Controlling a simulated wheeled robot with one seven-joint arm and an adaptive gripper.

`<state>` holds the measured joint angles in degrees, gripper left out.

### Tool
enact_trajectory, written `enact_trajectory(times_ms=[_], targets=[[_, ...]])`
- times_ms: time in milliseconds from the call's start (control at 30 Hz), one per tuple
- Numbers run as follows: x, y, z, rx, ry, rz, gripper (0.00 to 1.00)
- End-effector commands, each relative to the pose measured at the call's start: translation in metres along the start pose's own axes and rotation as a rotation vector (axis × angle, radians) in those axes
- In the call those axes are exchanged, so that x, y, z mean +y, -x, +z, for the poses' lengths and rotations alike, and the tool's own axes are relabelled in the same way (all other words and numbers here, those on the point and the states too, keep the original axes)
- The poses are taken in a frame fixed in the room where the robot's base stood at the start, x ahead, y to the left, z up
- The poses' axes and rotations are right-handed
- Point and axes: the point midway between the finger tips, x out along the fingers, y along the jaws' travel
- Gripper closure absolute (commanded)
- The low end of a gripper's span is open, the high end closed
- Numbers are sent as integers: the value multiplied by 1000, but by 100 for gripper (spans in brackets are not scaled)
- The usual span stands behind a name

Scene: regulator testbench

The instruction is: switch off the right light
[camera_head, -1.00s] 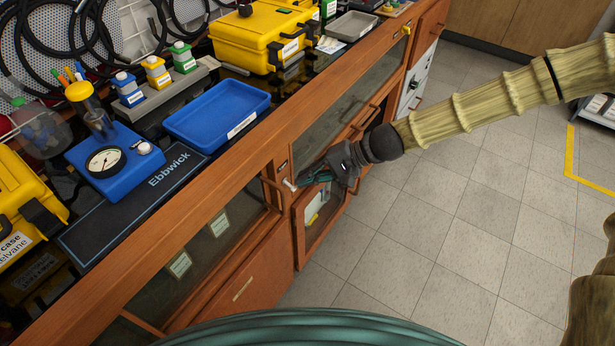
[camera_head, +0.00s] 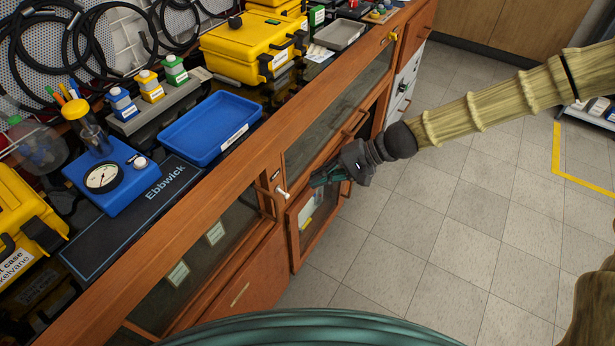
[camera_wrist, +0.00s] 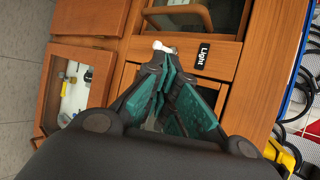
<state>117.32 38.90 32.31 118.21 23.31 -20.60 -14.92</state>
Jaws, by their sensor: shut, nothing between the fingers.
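A small white switch lever (camera_head: 282,194) sticks out from the wooden front of the bench, beside a small dark label (camera_head: 276,175). In the wrist view the lever (camera_wrist: 160,45) shows just beyond my fingertips, and the label (camera_wrist: 203,56) reads "Light". My gripper (camera_head: 315,181) is shut and empty, to the right of the lever, with a small gap between them in the head view. In the wrist view my gripper (camera_wrist: 160,60) has its teal-padded fingers meeting at the tips, just short of the lever; contact cannot be told. No lamp is clearly visible.
Glass-fronted cabinets with wooden frames lie below the bench edge, one small glass door (camera_head: 310,215) under my gripper. A blue tray (camera_head: 210,128), a blue gauge box (camera_head: 106,178) and a yellow case (camera_head: 250,45) stand on top. The tiled floor (camera_head: 450,220) is clear.

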Motion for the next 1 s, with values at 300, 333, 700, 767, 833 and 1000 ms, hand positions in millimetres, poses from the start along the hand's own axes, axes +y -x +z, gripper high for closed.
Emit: enact_trajectory(times_ms=[300, 333, 700, 767, 833, 1000], targets=[[10, 51, -2, 4, -1, -1, 100], [11, 55, -1, 3, -1, -1, 100], [16, 80, -1, 1, -2, 0, 100], [16, 81, -1, 1, -2, 0, 100], [16, 81, -1, 1, -2, 0, 100], [16, 81, -1, 0, -2, 0, 100]])
